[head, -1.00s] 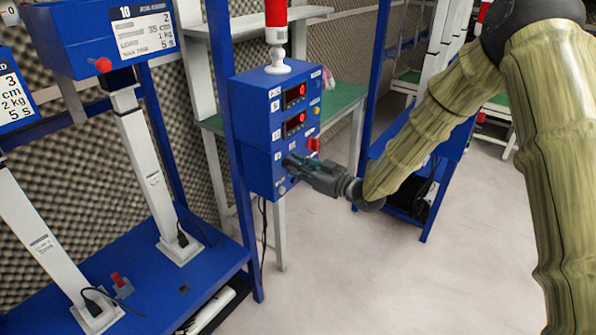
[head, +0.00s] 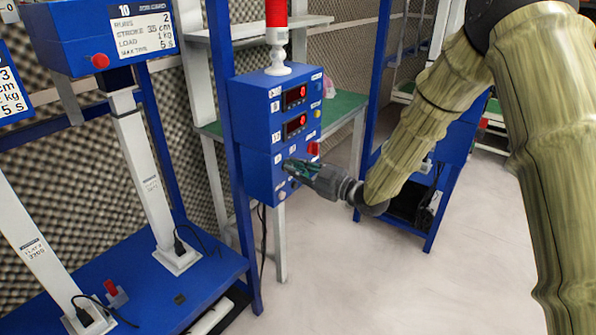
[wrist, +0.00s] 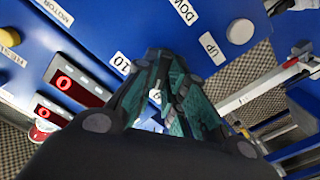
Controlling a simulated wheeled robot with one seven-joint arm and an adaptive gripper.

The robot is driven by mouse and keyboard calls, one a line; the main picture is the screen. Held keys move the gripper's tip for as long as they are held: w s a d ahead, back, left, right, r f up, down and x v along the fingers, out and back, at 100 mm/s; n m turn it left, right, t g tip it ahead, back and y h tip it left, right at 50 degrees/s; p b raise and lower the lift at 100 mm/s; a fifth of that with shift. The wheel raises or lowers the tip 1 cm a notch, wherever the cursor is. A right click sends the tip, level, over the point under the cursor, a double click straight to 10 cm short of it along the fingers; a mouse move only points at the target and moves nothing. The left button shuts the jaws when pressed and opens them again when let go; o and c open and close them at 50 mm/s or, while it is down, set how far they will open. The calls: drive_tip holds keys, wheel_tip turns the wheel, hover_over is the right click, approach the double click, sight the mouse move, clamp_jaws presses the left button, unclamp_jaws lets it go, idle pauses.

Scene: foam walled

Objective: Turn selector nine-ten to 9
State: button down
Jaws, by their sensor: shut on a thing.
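The blue control box (head: 262,125) stands on a blue post in the head view. My gripper (head: 288,166) is at the lower part of its front face. In the wrist view my gripper's fingers (wrist: 168,65) are closed against the blue panel, shut on the selector knob. The knob itself is hidden between the fingers, so I cannot tell which way it points. A label reading 10 (wrist: 121,62) lies just left of the fingers. A small white label (wrist: 155,97), seemingly a 9, shows between them.
Two red-digit displays (head: 295,97) and a red switch (head: 313,150) sit above my gripper on the box. A blue test stand is at left; open floor lies below right.

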drive_tip(key=c, duration=1.5)
unclamp_jaws()
drive_tip(key=v, duration=1.2)
